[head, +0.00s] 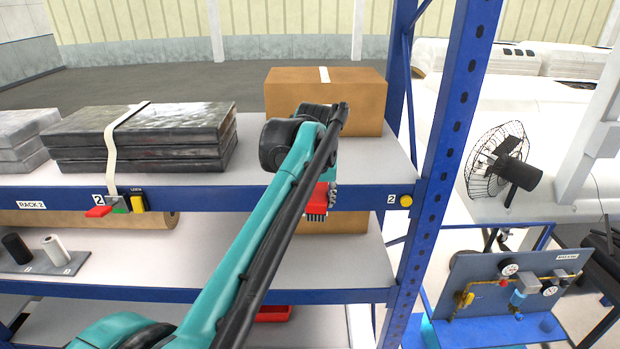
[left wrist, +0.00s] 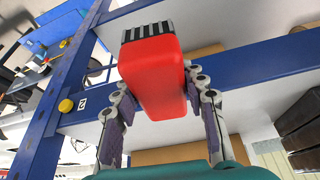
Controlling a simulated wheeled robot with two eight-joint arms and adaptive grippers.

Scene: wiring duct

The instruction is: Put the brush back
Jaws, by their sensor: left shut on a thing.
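The brush (head: 317,200) has a red body and dark bristles. In the head view it shows below my left gripper (head: 330,192), in front of the blue shelf beam, bristles pointing down. My arm hides part of it. In the left wrist view the red brush (left wrist: 154,82) sits between the two fingers of my left gripper (left wrist: 158,88), which is shut on it. Its striped bristle end (left wrist: 148,34) points away from the gripper, towards the top of that view. My right gripper is in neither view.
A blue rack beam (head: 230,197) runs across, with a red-and-yellow lockout set (head: 118,206) at left and a yellow knob (head: 405,201) at right. A blue upright (head: 455,120) stands at right. A cardboard box (head: 360,100) and strapped dark slabs (head: 180,130) lie above. A red bin (head: 273,313) is below.

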